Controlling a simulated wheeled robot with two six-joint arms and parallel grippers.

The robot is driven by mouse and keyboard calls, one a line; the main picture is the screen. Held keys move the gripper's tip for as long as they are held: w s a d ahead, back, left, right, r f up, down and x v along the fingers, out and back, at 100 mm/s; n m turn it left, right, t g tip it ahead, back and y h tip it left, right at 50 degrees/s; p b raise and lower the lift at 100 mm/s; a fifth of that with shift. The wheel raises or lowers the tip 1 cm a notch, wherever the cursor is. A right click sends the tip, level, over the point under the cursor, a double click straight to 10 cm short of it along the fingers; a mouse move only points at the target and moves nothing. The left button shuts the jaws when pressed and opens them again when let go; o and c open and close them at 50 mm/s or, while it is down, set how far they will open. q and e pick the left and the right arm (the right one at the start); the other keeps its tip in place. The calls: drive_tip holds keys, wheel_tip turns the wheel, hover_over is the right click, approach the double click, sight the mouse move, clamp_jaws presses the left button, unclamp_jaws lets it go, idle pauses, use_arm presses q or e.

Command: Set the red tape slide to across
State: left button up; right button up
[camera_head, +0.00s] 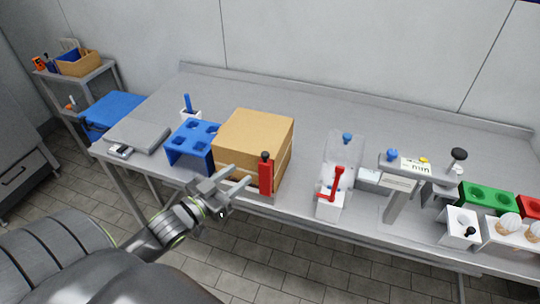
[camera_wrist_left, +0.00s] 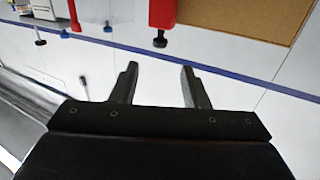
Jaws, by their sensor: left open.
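The red tape slide (camera_head: 265,174) is a red upright piece with a black knob on top, at the front right of a cardboard box (camera_head: 254,132). In the left wrist view the red piece (camera_wrist_left: 162,13) and its black knob show at the top, beyond the fingers, beside the brown box (camera_wrist_left: 245,14). My left gripper (camera_head: 241,186) is open, in front of the box and just left of the red piece. The fingers (camera_wrist_left: 160,82) look empty in the wrist view, with a gap between them and the knob. My right gripper is not in view.
A red lever on a white block (camera_head: 330,205) stands to the right. A blue rack (camera_head: 190,147) and a grey slab (camera_head: 138,135) lie left of the box. White stands and green and red trays crowd the table's right. The table (camera_head: 250,88) is bare behind the box.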

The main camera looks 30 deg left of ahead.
sight(262, 157)
use_arm(q)
drive_tip(key=w, duration=0.1)
drive_tip(key=w+b, duration=0.1)
drive_tip(key=w, duration=0.1)
drive_tip(key=w+b, duration=0.1)
drive_tip(key=shift+w+d+f, duration=0.15)
drive_tip(key=shift+w+d, duration=0.15)
drive_tip(key=shift+d, duration=0.1)
drive_tip(key=w, duration=0.2)
drive_tip(key=w+d, duration=0.1)
drive_tip(key=w, duration=0.5)
drive_tip(key=shift+w+d+b, duration=0.15)
drive_tip(key=shift+b, duration=0.15)
clamp_jaws()
